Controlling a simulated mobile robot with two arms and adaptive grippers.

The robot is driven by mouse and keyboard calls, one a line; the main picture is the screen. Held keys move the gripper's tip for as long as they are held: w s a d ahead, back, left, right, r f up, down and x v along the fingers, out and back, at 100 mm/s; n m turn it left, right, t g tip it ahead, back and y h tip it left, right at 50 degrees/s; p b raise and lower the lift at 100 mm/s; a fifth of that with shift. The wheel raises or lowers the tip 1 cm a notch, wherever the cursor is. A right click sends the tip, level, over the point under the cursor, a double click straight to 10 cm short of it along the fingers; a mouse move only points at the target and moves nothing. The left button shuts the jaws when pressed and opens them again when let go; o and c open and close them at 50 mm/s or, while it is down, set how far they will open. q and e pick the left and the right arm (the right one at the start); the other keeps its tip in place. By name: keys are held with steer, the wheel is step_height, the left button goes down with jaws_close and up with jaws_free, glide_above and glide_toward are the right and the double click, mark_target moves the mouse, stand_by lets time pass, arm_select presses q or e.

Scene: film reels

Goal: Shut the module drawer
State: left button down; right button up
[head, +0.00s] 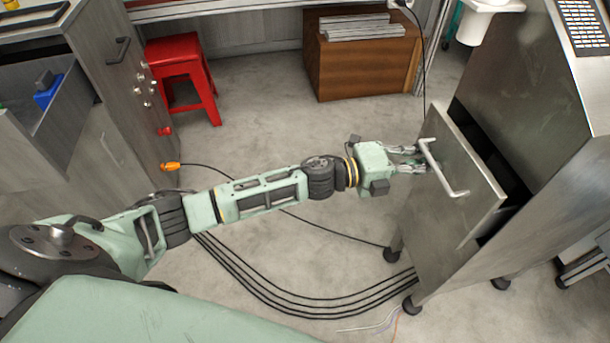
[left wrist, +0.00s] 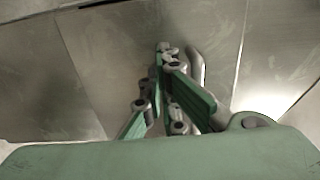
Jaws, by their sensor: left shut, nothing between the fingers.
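The module drawer (head: 478,192) is in the steel cabinet (head: 535,95) on the right in the head view. It stands partly out, with a dark gap behind its front panel. A bar handle (head: 436,168) is fixed to its front; part of the handle (left wrist: 197,68) shows in the left wrist view. My left gripper (head: 421,158) is shut and empty, with its fingertips close beside the handle at the drawer front. The left wrist view shows its fingers (left wrist: 165,50) together against the metal panel behind; I cannot tell whether they touch it. My right gripper is not in view.
Black cables (head: 290,303) run over the floor to the wheeled cabinet. A red stool (head: 178,50) and a brown wooden box (head: 360,70) stand at the back. At the left, a grey cabinet has an open drawer (head: 60,120).

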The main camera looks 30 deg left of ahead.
mark_target(434, 157)
arm_select(q)
steer(key=x, duration=0.4)
steer(key=shift+w+d, duration=0.25)
steer(key=shift+r, duration=0.15)
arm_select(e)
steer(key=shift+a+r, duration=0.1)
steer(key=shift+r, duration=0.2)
arm_select(q)
steer(key=shift+r, duration=0.1)
steer(key=shift+a, duration=0.1)
